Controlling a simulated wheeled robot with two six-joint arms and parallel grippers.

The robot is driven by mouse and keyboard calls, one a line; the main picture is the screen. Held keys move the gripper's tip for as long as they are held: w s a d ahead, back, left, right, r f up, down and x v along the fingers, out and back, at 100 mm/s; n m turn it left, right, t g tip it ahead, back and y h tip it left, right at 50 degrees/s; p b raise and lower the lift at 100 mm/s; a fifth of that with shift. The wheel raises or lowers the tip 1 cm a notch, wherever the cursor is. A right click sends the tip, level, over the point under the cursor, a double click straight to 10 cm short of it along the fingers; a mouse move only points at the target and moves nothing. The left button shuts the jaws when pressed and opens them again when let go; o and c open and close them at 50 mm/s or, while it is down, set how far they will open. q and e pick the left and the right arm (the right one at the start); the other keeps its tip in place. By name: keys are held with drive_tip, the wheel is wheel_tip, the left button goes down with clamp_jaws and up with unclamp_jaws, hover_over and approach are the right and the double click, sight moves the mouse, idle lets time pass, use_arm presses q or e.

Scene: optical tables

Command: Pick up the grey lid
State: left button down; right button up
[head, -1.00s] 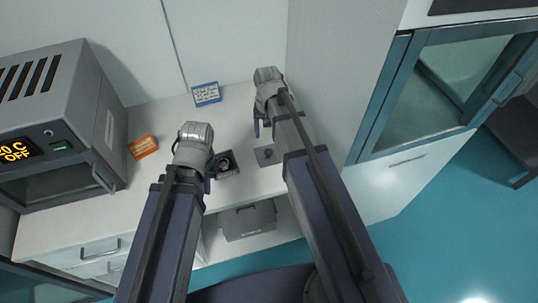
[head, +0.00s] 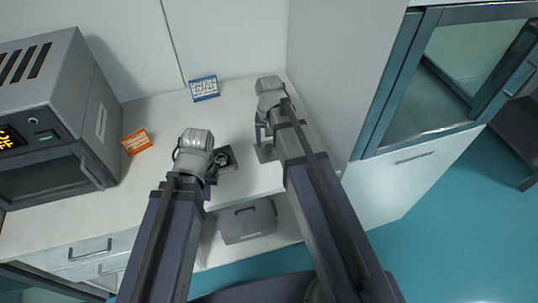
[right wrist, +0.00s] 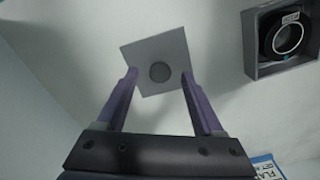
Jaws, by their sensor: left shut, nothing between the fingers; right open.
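The grey lid is a flat square plate with a round dark knob; it lies on the white counter. In the right wrist view the lid (right wrist: 172,46) is ahead of my open right gripper (right wrist: 159,73), with the knob between the fingertips. I cannot tell whether the fingers touch it. In the head view the lid (head: 266,154) is partly hidden by my right gripper (head: 261,136) and arm. My left gripper (head: 210,182) is shut and empty near the counter's front edge, mostly hidden under its wrist.
An open grey square box (head: 229,152) holding a black ring stands left of the lid; the ring (right wrist: 288,37) shows in the right wrist view. A blue-edged card (head: 204,89), an orange card (head: 135,141) and a grey oven (head: 60,110) are further left. A cabinet wall (head: 335,75) rises at right.

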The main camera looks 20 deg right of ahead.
drive_tip(key=shift+f+b, duration=0.35)
drive_tip(key=shift+f, duration=0.45)
drive_tip(key=shift+r, duration=0.1)
clamp_jaws()
